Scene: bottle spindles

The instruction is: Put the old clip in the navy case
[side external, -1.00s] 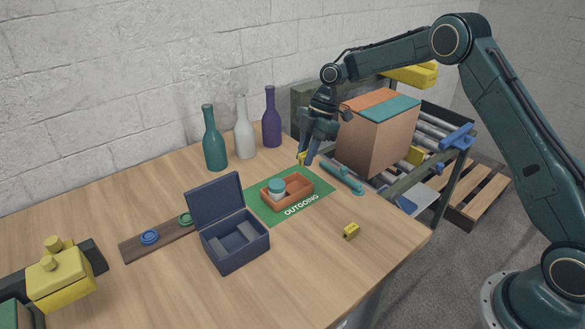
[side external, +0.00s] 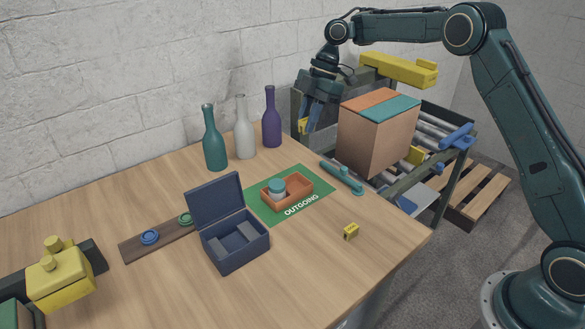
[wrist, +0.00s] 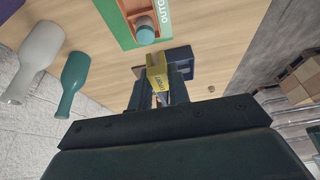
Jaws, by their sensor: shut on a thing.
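My gripper (side external: 306,126) is shut on a yellow clip (side external: 302,125), held high above the back of the table near the purple bottle. In the wrist view the yellow clip (wrist: 157,74) sits between the fingers with dark marking on its face. The navy case (side external: 236,246) stands on the table with its lid raised; a grey divider or pad shows inside. It shows partly behind the fingers in the wrist view (wrist: 181,55). A second small yellow piece (side external: 351,231) lies on the table at right. I cannot tell from markings which is the old one.
A green OUTGOING mat (side external: 312,206) bears an orange tray (side external: 299,193) with a teal-lidded jar. Teal, white and purple bottles (side external: 271,118) stand at the back. A teal tool (side external: 342,177) and a large box (side external: 375,140) are at right. The table's front is mostly clear.

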